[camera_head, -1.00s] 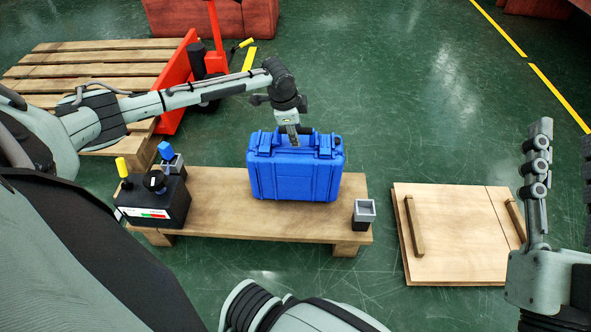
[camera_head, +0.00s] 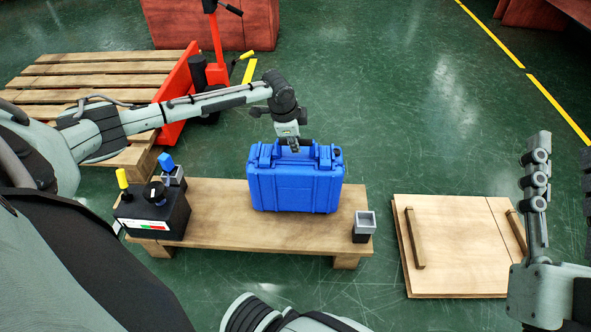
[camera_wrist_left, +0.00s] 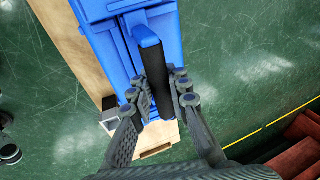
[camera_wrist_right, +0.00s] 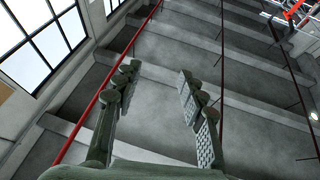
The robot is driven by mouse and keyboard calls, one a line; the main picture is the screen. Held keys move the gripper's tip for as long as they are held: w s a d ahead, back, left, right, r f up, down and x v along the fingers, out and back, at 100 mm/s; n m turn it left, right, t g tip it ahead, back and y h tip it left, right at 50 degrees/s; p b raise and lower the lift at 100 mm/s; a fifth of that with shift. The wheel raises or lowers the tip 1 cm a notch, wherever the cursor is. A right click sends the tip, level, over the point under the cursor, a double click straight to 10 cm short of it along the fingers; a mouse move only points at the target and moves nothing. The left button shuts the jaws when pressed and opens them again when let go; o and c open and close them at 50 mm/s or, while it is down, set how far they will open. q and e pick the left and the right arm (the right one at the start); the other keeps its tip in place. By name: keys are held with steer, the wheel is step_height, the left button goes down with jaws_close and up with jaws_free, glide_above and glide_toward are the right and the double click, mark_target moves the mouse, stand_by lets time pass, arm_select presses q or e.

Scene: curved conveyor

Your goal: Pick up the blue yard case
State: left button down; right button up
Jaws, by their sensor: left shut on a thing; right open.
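The blue yard case (camera_head: 295,188) stands upright on the low wooden bench (camera_head: 225,225), its handle on top. My left gripper (camera_head: 292,147) is over the case from behind. In the left wrist view its fingers (camera_wrist_left: 161,78) are on either side of the case's dark handle (camera_wrist_left: 154,65), shut on it. I see no gap between case and bench. My right gripper (camera_head: 562,160) is at the right edge, pointing up. Its fingers (camera_wrist_right: 158,72) are apart and empty in the right wrist view.
A black control box (camera_head: 152,215) stands on the bench's left end, a small grey holder (camera_head: 364,222) on its right end. A wooden panel (camera_head: 455,240) lies right of the bench. A pallet (camera_head: 80,75) and red pallet jack (camera_head: 180,95) are behind left. Floor behind the case is clear.

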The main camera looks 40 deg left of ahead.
arm_select(q)
steer(key=shift+w+r, duration=0.1)
steer(key=shift+r, duration=0.15)
